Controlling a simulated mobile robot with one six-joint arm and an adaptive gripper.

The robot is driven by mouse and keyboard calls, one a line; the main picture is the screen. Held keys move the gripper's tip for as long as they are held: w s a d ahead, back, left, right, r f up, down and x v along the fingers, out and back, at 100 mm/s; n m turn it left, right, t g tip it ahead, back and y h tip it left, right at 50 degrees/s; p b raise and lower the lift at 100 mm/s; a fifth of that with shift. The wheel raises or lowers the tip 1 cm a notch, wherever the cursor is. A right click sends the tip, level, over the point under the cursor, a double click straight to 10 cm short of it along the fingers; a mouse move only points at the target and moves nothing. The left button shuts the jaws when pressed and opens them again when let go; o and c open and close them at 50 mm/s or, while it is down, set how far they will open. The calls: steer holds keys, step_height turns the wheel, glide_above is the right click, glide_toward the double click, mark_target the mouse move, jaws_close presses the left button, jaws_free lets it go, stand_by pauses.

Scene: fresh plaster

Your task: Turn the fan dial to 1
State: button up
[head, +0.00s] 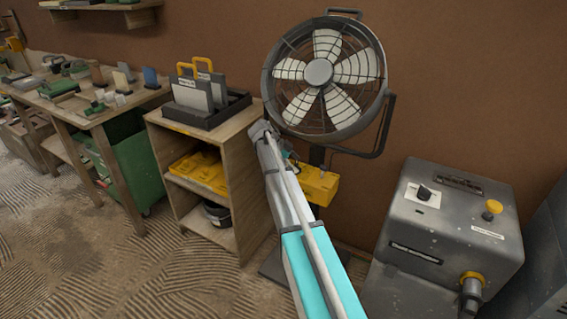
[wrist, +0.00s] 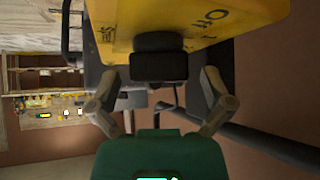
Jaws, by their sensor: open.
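The fan (head: 319,72) stands against the brown wall, with a yellow control box (head: 320,188) below its head. In the wrist view the yellow box (wrist: 195,18) fills the top, with dark markings too partial to read surely. The black fan dial (wrist: 158,66) sticks out from the box. My gripper (wrist: 160,76) is open, with one finger on each side of the dial and a visible gap at both sides. I cannot tell which mark the dial points to. In the head view my arm hides the dial and most of the gripper.
A wooden shelf unit (head: 160,126) with a black tray on top stands close left of the fan. A grey machine (head: 450,220) with its own black knob (head: 424,192) stands at the right. A workbench (head: 92,117) is at the far left. Ridged floor lies open in front.

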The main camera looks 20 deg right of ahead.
steer(key=shift+s+n, duration=0.1)
steer(key=shift+n, duration=0.2)
steer(key=n+t+h, duration=0.1)
steer(key=n+t, duration=0.2)
steer(key=shift+s+n, duration=0.1)
steer(key=shift+n, duration=0.2)
steer(key=n+t, duration=0.3)
steer(key=n, duration=0.1)
steer(key=shift+t, duration=0.3)
steer(key=shift+a+r+n, duration=0.1)
steer(key=shift+r+n, duration=0.05)
steer(key=shift+n, duration=0.25)
steer(key=p+v, duration=1)
steer(key=v, duration=0.4)
steer(key=s+a+r+n+y+p, duration=0.3)
steer(key=s+a+r+n+p, duration=0.1)
steer(key=s+p, duration=0.2)
steer(key=s+a+r+n+g+y+p, duration=0.1)
steer(key=s+a+r+n+y+p, duration=0.1)
steer(key=s+a+r+n+p, duration=0.2)
steer(key=s+n+p, duration=0.1)
steer(key=s+p, duration=0.2)
steer(key=s, duration=0.2)
steer(key=shift+a+r+y, duration=0.15)
steer(key=shift+r+y, duration=0.1)
steer(key=shift+y, duration=0.15)
steer(key=shift+s+n, duration=0.15)
steer(key=shift+n, duration=0.15)
